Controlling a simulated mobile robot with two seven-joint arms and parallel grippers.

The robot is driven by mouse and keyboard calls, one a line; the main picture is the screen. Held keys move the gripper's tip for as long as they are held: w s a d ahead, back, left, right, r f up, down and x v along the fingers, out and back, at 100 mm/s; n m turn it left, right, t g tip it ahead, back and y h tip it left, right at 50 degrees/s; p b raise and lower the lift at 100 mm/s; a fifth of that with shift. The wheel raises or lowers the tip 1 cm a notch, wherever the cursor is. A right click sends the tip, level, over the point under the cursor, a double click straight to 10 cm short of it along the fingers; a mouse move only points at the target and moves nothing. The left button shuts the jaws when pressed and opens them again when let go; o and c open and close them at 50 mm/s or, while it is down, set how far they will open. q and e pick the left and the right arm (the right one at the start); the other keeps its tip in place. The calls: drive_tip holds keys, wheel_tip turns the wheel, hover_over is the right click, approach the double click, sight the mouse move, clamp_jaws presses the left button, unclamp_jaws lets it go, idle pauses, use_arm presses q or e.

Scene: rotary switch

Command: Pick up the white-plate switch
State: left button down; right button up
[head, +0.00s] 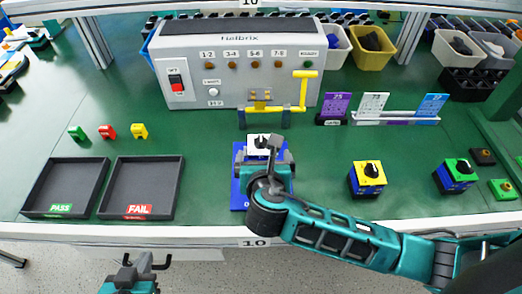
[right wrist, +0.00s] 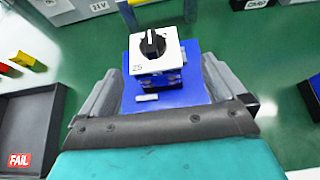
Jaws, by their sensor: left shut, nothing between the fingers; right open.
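The white-plate switch (head: 257,141) has a square white plate with a black rotary knob and a dark body. It stands on a blue pad (head: 238,190) in the middle of the table. In the right wrist view the switch (right wrist: 153,52) shows upright, plate up. My right gripper (head: 266,160) is open over the pad, its fingers on either side of the switch's near end; contact cannot be told. The arm hides part of the pad. My left gripper (head: 145,262) is shut and empty, low in front of the table edge.
Black PASS (head: 103,188) and FAIL (head: 178,188) trays lie left. A yellow-plate switch (head: 367,178) and a green-plate switch (head: 456,175) stand right. A grey test box (head: 238,75) with a yellow clamp (head: 285,108) stands behind. Small coloured parts lie above the trays.

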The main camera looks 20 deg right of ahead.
sight(261, 151)
drive_tip(key=shift+a+x, duration=0.15)
drive_tip(key=shift+x, duration=1.45)
drive_tip(key=shift+a+x, duration=0.1)
drive_tip(key=shift+x, duration=1.45)
drive_tip(key=shift+w+r, duration=0.1)
drive_tip(key=shift+w, duration=0.05)
drive_tip(key=c, duration=1.2)
drive_tip(key=shift+o, duration=0.2)
drive_tip(key=shift+r, duration=0.1)
